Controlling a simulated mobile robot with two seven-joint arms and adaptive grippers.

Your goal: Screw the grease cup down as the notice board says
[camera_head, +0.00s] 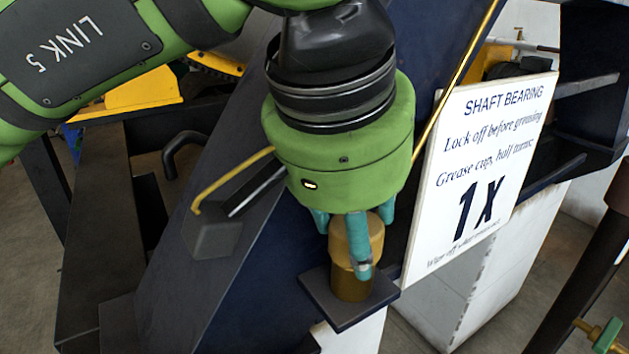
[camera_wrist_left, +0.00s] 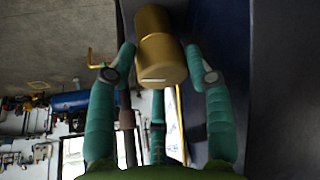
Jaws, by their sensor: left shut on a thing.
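The brass grease cup (camera_head: 349,283) stands upright on a small dark square plate (camera_head: 341,315) below my left gripper (camera_head: 356,240). The white notice board (camera_head: 478,175) reads "SHAFT BEARING", "Lock off before greasing", "Grease cup, half turns:" and a large "1X". Its last line is too small to read surely. My right gripper is not in view.
A dark blue sloping frame (camera_head: 190,290) stands behind and left of the cup. A thin brass pipe (camera_head: 455,90) runs up beside the board. A brass fitting with a green handle (camera_head: 606,336) and a dark post (camera_head: 585,265) are at the lower right.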

